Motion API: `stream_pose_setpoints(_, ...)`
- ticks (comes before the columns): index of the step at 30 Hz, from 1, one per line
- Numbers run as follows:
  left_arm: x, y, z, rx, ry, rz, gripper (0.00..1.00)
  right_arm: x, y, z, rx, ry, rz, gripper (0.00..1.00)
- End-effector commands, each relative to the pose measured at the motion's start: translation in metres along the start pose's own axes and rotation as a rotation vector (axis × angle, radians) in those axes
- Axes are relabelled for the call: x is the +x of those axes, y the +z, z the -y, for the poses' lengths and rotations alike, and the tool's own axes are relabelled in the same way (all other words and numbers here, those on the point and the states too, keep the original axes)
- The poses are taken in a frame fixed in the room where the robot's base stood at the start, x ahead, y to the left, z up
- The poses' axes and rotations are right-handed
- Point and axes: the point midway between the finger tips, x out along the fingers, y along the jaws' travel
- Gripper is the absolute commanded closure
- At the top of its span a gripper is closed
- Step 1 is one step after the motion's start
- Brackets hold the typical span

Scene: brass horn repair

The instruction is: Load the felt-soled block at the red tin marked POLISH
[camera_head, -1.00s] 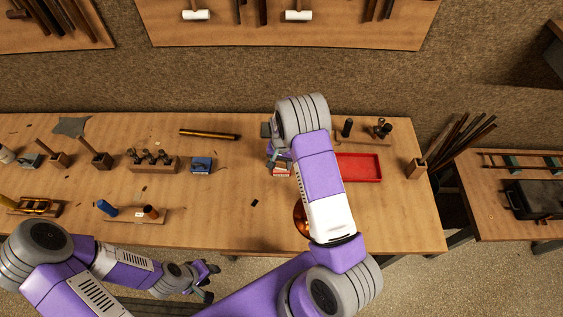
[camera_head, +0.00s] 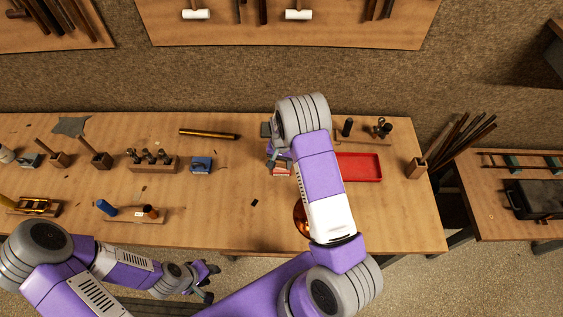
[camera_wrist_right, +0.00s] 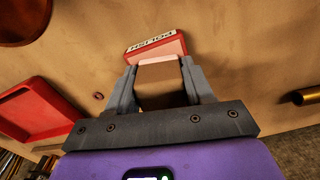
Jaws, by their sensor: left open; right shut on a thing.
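The red tin marked POLISH (camera_wrist_right: 155,45) lies on the bench just beyond my right gripper's fingertips in the right wrist view. In the head view the tin (camera_head: 281,171) shows partly below my right gripper. My right gripper (camera_wrist_right: 161,75) is shut on a brown block (camera_wrist_right: 163,88) with a pale pinkish layer at its far end. That pale end overlaps the tin's near edge in the wrist view; I cannot tell whether they touch. In the head view my right arm hides most of the gripper and the block. My left gripper (camera_head: 209,281) is open and empty in front of the bench.
A red tray (camera_head: 360,167) lies right of my right arm. A copper-coloured round piece (camera_head: 300,217) is partly hidden by that arm. A blue block (camera_head: 201,165) and a brass tube (camera_head: 208,134) lie to the left. The bench middle is mostly clear.

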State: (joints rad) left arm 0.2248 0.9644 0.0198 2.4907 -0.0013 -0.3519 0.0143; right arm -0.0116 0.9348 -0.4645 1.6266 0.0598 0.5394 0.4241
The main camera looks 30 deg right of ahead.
Motion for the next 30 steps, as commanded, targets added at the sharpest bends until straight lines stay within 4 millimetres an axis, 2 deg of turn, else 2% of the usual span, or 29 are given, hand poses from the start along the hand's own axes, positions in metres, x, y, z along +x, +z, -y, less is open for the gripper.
stream_pose_setpoints(13, -0.002, 0.0, -0.001, 0.0, 0.0, 0.0, 0.57, -0.002, 0.001, 0.0, 0.0, 0.002, 0.004, 0.72)
stream_pose_setpoints(30, -0.03, 0.001, -0.011, 0.0, 0.0, 0.0, 0.57, -0.049, 0.0, 0.0, 0.0, 0.0, 0.001, 0.72)
